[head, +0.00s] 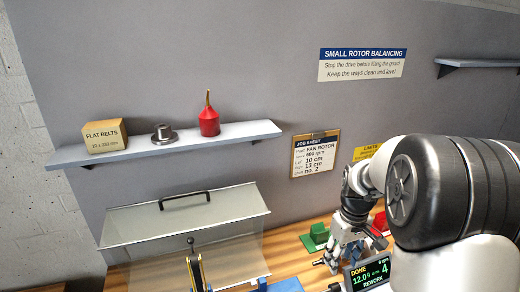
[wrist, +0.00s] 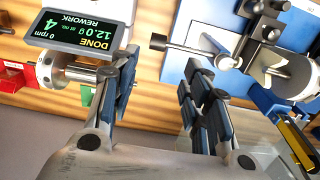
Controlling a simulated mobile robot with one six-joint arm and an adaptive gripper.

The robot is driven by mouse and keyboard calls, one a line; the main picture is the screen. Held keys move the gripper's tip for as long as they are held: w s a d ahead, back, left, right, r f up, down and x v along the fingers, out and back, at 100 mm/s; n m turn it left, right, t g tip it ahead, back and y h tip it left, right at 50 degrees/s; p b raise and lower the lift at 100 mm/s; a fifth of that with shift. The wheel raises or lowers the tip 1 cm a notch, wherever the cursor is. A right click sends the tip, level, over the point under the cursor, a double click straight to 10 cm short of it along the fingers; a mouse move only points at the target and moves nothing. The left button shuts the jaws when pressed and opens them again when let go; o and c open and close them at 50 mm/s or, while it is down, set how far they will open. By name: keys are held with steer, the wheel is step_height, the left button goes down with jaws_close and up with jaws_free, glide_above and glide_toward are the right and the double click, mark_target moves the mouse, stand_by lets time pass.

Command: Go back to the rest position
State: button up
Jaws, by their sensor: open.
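My gripper (head: 335,258) hangs over the wooden bench at the lower right of the head view, in front of my arm. In the wrist view its two fingers (wrist: 163,85) are spread apart with nothing between them. The display (wrist: 82,32) beside the fingers reads DONE, 12.0 g, 0 rpm, 4 and REWORK; it also shows in the head view (head: 368,274). A metal shaft with a pale disc (wrist: 295,77) sits on a blue machine (wrist: 232,95) at the right of the wrist view. The fingers look apart from it, though depth is hard to judge.
A clear guard with a handle (head: 200,218) stands at the lower left. A green holder (head: 315,236) and a red holder (head: 377,230) stand behind my gripper. A wall shelf (head: 185,142) carries a box, a metal part and a red bottle.

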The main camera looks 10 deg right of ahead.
steer(key=s+a+r+m+t+b, duration=0.1)
steer(key=s+a+r+t+b, duration=0.2)
steer(key=s+a, duration=0.35)
steer(key=s+a+r+b, duration=0.4)
steer(key=s+a, duration=0.1)
steer(key=s, duration=0.3)
steer(key=s+a+f+m+t+b, duration=0.1)
steer(key=s+a+f+b, duration=0.2)
steer(key=s, duration=0.5)
steer(key=shift+f+t, duration=0.25)
steer(key=shift+t, duration=0.05)
stand_by(0.9)
